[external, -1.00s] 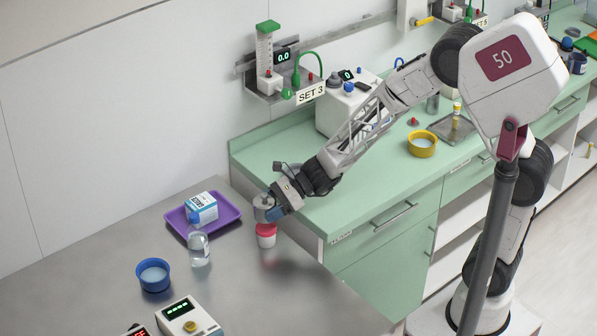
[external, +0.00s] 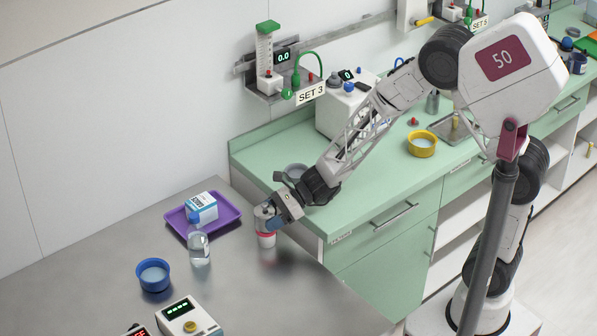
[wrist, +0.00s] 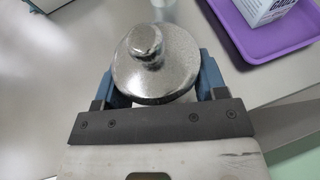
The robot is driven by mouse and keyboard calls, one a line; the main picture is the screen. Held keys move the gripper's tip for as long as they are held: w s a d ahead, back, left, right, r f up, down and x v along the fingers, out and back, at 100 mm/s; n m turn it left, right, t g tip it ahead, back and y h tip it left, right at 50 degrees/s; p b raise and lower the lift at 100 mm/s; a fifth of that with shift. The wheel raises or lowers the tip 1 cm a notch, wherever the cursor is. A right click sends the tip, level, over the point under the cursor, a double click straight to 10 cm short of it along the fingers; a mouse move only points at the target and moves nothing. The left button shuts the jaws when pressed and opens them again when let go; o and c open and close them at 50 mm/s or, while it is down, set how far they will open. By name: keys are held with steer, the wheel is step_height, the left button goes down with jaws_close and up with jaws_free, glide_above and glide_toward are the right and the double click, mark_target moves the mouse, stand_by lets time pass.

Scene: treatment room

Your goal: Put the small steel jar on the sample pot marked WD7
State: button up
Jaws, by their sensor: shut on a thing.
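The small steel jar (external: 263,214) is between the blue fingers of my gripper (external: 274,220), which is shut on it. In the wrist view, the jar's round lid and knob (wrist: 152,72) show between the two fingers of the gripper (wrist: 158,82). The jar looks upright. A white sample pot with a red top (external: 267,241) stands on the steel table directly below the jar. The jar's lower end covers most of the red top; I cannot tell whether they touch. No WD7 mark is readable on the pot.
A purple tray (external: 232,223) with a white-and-blue box (external: 203,207) lies to the left. A clear bottle (external: 199,247) stands before it. A blue bowl (external: 153,287) and a device with a display (external: 188,318) are nearer the front. The green counter (external: 300,222) rises close on the right.

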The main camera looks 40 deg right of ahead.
steer(key=shift+f, duration=0.15)
steer(key=o, duration=1.3)
steer(key=shift+c, duration=0.2)
steer(key=shift+r, duration=0.2)
steer(key=v, duration=1.2)
steer(key=shift+f, duration=0.1)
steer(key=shift+s, duration=0.1)
